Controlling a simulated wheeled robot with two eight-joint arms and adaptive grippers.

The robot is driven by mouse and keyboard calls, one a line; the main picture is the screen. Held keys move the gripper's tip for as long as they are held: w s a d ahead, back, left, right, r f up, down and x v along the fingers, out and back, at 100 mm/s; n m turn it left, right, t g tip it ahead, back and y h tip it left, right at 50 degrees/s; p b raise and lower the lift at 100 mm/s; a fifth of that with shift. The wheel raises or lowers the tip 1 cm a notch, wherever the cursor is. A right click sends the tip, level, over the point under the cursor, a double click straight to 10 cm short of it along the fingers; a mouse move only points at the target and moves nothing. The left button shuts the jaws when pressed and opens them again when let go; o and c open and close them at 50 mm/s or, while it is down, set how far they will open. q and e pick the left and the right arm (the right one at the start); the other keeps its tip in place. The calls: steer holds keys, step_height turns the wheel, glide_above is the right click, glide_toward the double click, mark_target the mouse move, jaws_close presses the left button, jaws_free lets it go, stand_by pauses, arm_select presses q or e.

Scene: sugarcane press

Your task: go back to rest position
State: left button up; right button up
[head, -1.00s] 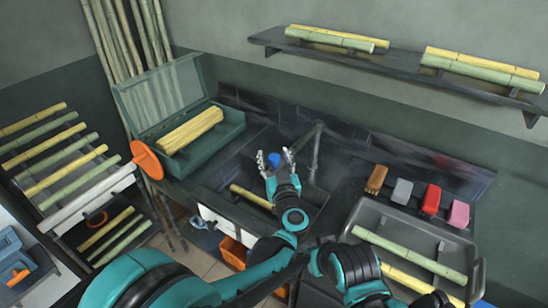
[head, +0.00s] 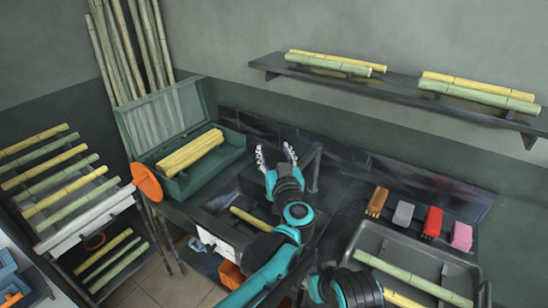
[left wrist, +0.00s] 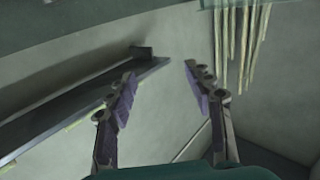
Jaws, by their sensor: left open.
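My left gripper (head: 276,156) is open and empty above the dark sink area (head: 240,190) in the middle of the counter. Its fingers point up toward the back wall. In the left wrist view the two fingers of the left gripper (left wrist: 163,100) stand wide apart with only wall, shelf and canes beyond them. My other arm shows at the bottom of the head view, near the grey tray, but its gripper is not seen.
A green box (head: 215,158) holds yellow canes at left. A grey tray (head: 455,272) with canes stands at right, below several brushes (head: 432,222). A wall shelf (head: 400,82) carries canes. A faucet (head: 314,170) is close beside my left gripper. A cane rack (head: 90,215) is at far left.

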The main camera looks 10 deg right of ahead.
arm_select(q)
steer(key=shift+a+r, duration=0.1)
steer(key=s+a+r+m+h, duration=0.4)
steer(key=a+r+h, duration=0.2)
steer(key=a, duration=0.1)
steer(key=s+a+f+n+g+y, duration=0.4)
steer(key=s+a+f+g, duration=0.7)
steer(key=s+a+f, duration=1.1)
step_height(320, 180, down, 3)
steer(key=shift+s+a+f+y, duration=0.1)
steer(key=shift+s+a+y, duration=0.3)
steer(key=shift+a+y, duration=0.75)
steer(key=shift+d, duration=0.1)
